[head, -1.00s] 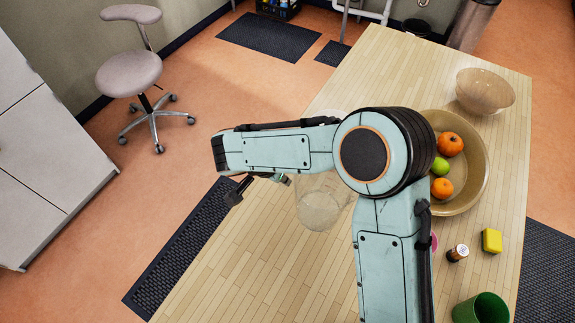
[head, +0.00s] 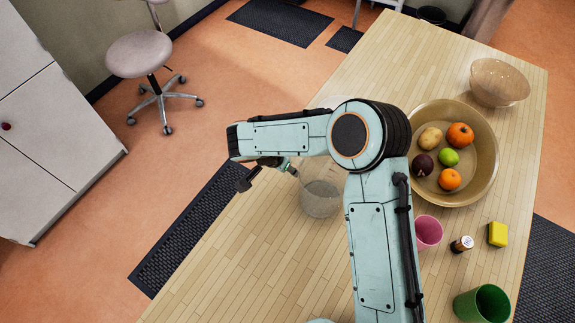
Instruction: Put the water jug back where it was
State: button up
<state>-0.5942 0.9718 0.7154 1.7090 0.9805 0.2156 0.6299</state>
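The clear water jug (head: 320,199) is on the wooden table, just left of my upright arm link in the head view. Its top is partly hidden by my arm, and I cannot tell whether it touches the table. My gripper (head: 250,179) hangs under the left end of my forearm, left of the jug. Only a dark finger part and a small metal part show. The rest is hidden by the forearm, so whether it is open or shut, or touches the jug, is not visible.
A pink cup (head: 428,232), small bottle (head: 461,244), yellow sponge (head: 498,234) and green cup (head: 482,303) are nearer. The table's left front is clear.

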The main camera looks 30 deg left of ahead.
jog(key=shift+r, duration=0.2)
jog(key=d+v, duration=0.1)
jog(key=v, duration=1.1)
jog(key=w+d+r+g+h, duration=0.1)
jog(key=d+r, duration=0.3)
jog(key=d, duration=0.6)
jog(key=d+r+g, duration=0.1)
jog(key=d+r, duration=0.2)
jog(key=d, duration=0.7)
jog(key=s+d+r+n+g+y, duration=0.1)
jog(key=s+d+g+y, duration=0.1)
jog(key=s+d, duration=0.7)
jog(key=s, duration=0.4)
jog(key=shift+s+d+n+g+y, duration=0.3)
jog(key=shift+s+d+n+g, duration=0.05)
jog(key=shift+d+n+g, duration=0.05)
